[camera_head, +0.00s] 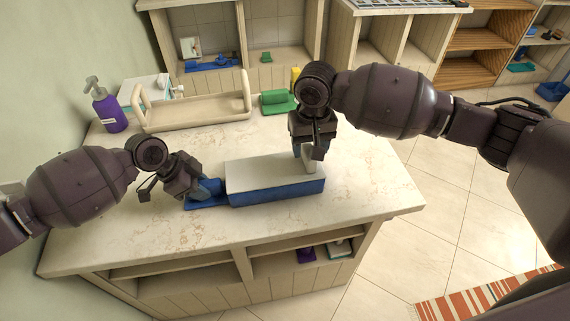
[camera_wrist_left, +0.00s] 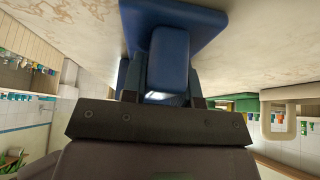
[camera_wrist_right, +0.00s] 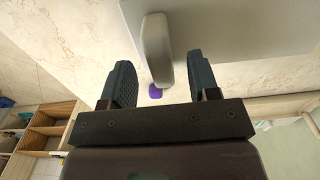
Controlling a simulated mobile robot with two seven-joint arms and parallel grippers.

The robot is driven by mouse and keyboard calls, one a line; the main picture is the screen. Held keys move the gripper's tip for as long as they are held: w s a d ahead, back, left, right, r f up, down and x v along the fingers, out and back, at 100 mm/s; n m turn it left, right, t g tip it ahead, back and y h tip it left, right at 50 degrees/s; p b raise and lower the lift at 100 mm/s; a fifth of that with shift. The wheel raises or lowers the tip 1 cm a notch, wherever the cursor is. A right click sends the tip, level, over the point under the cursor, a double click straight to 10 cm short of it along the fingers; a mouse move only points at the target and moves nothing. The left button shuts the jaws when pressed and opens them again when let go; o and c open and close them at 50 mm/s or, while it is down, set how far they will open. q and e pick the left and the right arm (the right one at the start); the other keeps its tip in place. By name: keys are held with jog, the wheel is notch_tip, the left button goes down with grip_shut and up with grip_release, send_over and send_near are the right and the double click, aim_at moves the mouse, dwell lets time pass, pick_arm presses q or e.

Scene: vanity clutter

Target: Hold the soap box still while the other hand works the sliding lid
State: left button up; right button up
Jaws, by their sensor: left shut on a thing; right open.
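The soap box (camera_head: 277,191) is a long blue box with a white sliding lid (camera_head: 262,171) on top, lying on the marble counter. A blue plate with an upright blue grip (camera_head: 207,188) extends from its left end. My left gripper (camera_head: 194,190) is shut on this blue grip, which fills the left wrist view (camera_wrist_left: 168,62). A pale raised handle (camera_head: 309,164) stands at the lid's right end. My right gripper (camera_head: 307,152) is open above it. In the right wrist view the handle (camera_wrist_right: 156,48) lies between the two fingers, with gaps on both sides.
A purple pump bottle (camera_head: 109,110) stands at the back left, beside a wooden tray (camera_head: 197,122) with handles. A green object (camera_head: 278,101) is right of the tray. The front and right of the counter (camera_head: 375,190) are clear.

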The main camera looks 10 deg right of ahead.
pick_arm(q)
jog(key=shift+s+f, duration=0.1)
jog(key=shift+f, duration=0.1)
pick_arm(e)
jog(key=shift+f, duration=0.5)
jog(key=c, duration=0.9)
pick_arm(q)
jog(key=shift+a, duration=0.15)
pick_arm(e)
jog(key=shift+d, duration=6.25)
jog(key=o, duration=1.1)
jog(key=shift+a, duration=0.1)
jog(key=shift+c, duration=0.2)
jog(key=shift+r, duration=0.1)
notch_tip(320, 180, up, 7)
